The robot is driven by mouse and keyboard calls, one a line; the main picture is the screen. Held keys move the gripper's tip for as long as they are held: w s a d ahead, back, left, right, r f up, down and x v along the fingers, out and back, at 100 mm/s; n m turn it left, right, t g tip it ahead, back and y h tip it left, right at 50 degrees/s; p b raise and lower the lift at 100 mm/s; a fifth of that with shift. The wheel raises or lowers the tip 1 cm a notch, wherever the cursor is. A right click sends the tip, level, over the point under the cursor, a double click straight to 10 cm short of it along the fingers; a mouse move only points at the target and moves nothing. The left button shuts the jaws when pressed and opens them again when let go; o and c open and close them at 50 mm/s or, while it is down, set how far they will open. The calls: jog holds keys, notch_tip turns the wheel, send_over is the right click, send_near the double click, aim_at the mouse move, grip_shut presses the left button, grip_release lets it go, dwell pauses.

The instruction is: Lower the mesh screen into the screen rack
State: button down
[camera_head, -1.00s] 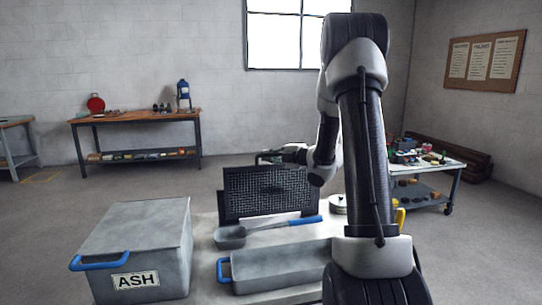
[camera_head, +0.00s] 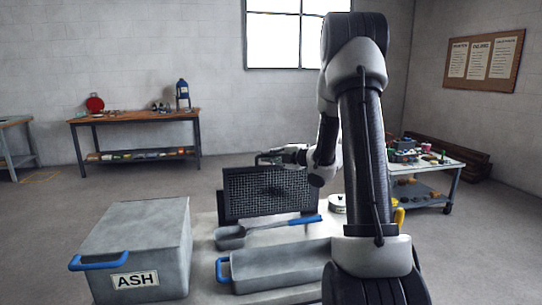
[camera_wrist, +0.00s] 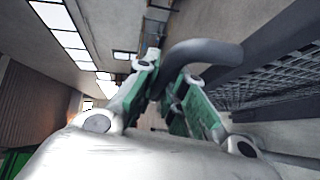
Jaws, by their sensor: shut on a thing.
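The mesh screen (camera_head: 270,188) is a dark framed panel of wire grid, standing nearly upright behind the grey trough in the head view. It also shows at the right of the wrist view (camera_wrist: 275,78). My gripper (camera_wrist: 170,70) is shut on the screen's dark curved handle (camera_wrist: 205,50), with the green finger pads on either side of it. The dark screen rack (camera_head: 222,207) shows at the screen's lower left. How far the screen sits in it cannot be told.
A grey ASH box (camera_head: 140,240) with a blue handle stands at the front left. A blue-handled scoop (camera_head: 232,238) and a grey trough (camera_head: 280,262) lie in front of the screen. A round light-coloured tin (camera_head: 338,203) is to the right.

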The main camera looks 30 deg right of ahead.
jog(key=shift+f, duration=1.25)
jog(key=c, duration=1.5)
grip_release()
jog(key=shift+c, duration=0.2)
jog(key=shift+o, duration=0.6)
jog(key=shift+f, duration=0.15)
jog(key=shift+s, duration=0.1)
